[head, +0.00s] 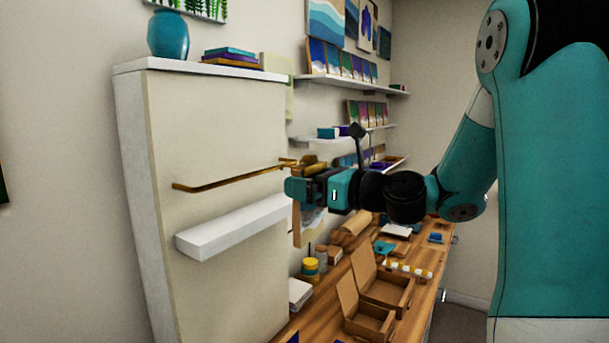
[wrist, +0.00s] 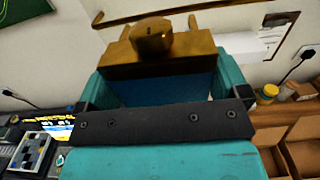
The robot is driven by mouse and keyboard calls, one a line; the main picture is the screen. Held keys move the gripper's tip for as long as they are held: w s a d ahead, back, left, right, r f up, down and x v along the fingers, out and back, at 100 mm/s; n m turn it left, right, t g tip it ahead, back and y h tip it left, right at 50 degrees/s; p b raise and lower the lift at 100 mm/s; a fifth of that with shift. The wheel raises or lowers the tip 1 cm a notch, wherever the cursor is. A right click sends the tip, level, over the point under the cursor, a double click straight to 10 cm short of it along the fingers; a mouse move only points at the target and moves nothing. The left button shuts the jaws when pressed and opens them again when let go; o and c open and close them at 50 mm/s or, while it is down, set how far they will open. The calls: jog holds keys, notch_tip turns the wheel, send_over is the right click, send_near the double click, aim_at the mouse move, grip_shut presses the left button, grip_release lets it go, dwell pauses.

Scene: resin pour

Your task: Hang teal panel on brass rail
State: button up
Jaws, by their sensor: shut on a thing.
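The brass rail (head: 228,180) runs along the front of a pale upright board, above a white ledge; it also shows at the top of the wrist view (wrist: 185,10). My gripper (head: 298,189) is shut on the panel (head: 297,228), seen nearly edge-on as a thin brown strip near the rail's right end. In the wrist view the panel's brown top (wrist: 160,62) lies between my teal fingers (wrist: 165,80), with a brass-coloured hook piece (wrist: 152,36) on it. A dark blue face shows below that top. The rail appears beyond the hook; whether they touch I cannot tell.
The white ledge (head: 235,227) juts out below the rail. A wooden bench (head: 420,285) with open cardboard boxes (head: 385,287), jars (head: 311,266) and papers lies below my arm. Shelves (head: 345,82) with small pictures line the wall behind. A teal vase (head: 168,34) stands on the board's top.

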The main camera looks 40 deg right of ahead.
jog(key=p, duration=0.2)
send_near(249, 176)
jog(key=shift+x, duration=1.95)
jog(key=shift+r+p+x, duration=0.1)
jog(key=shift+p+x, duration=0.55)
jog(key=shift+x, duration=0.2)
jog(key=shift+r+p+x, duration=0.15)
jog(key=shift+p+x, duration=0.5)
jog(key=shift+x, duration=0.25)
jog(key=shift+w, duration=0.1)
jog(key=shift+f, duration=0.25)
jog(key=shift+d+f, duration=0.1)
jog(key=shift+f, duration=0.2)
jog(key=shift+f, duration=0.2)
jog(key=shift+f, duration=0.3)
jog(key=shift+f, duration=0.4)
